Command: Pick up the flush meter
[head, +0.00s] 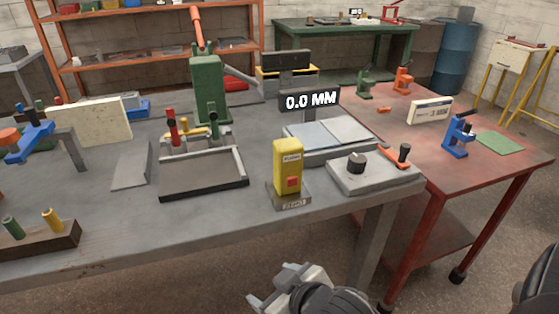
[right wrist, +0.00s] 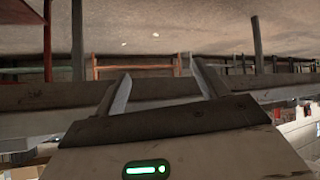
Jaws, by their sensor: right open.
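The flush meter looks to be the yellow upright block (head: 289,165) with a small label and a red square on its front. It stands on a small grey base plate (head: 291,197) near the front edge of the bench. A display reading 0.0 MM (head: 310,100) is behind it. My right gripper (head: 270,285) is below and in front of the bench edge, apart from the meter. In the right wrist view its two fingers (right wrist: 163,90) are spread with nothing between them. The meter cannot be made out there. My left gripper is out of view.
A grey block with a black knob (head: 357,163) and two flat plates (head: 330,134) are right of and behind the meter. A tray (head: 203,177) with a green press (head: 208,90) behind it is left. A red cart (head: 480,170) stands right.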

